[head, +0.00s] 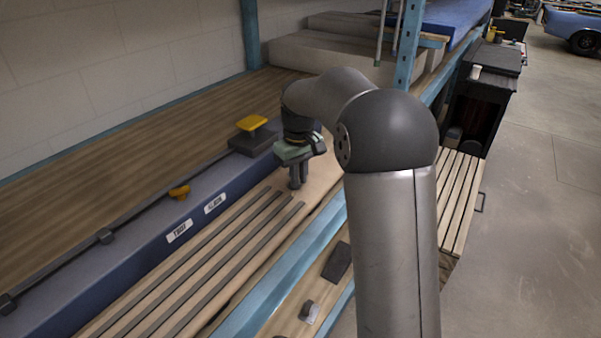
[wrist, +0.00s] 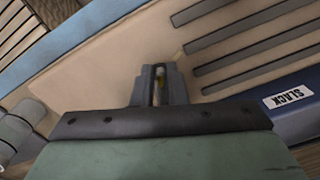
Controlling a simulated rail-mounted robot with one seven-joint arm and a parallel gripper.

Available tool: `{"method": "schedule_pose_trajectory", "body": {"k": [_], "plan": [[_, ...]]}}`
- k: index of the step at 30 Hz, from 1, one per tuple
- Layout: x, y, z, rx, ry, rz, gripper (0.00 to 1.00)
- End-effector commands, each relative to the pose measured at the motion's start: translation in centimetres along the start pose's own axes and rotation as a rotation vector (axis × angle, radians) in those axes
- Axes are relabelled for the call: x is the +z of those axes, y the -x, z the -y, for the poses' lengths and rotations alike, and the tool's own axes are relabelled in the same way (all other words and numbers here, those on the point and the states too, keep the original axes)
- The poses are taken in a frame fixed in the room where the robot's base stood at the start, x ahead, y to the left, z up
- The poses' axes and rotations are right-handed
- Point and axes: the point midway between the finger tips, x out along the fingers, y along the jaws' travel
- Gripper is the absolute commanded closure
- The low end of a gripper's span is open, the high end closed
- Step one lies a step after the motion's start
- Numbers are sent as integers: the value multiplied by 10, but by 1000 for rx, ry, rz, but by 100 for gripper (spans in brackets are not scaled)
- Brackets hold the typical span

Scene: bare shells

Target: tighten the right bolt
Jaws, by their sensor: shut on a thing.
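My gripper (head: 297,182) points down over the far end of a pale wooden board with dark slots (head: 215,255). No other bolt can be made out clearly. A dark block with a yellow top (head: 251,124) stands just left of my gripper.
The blue rail (head: 130,262) carries two white labels; one reads SLACK (head: 215,203) and also shows in the wrist view (wrist: 288,97). A blue shelf post (head: 407,45) rises behind my arm. A lower shelf holds a dark flat block (head: 337,262) and a small grey piece (head: 309,312).

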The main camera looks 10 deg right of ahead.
Motion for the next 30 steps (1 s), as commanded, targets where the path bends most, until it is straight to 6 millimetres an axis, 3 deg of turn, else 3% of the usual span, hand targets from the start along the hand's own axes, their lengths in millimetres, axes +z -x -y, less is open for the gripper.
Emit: {"method": "schedule_pose_trajectory", "body": {"k": [18,30], "plan": [[-3,1,11,0,-524,-1,100],[-5,1,13,0,-671,-2,100]]}}
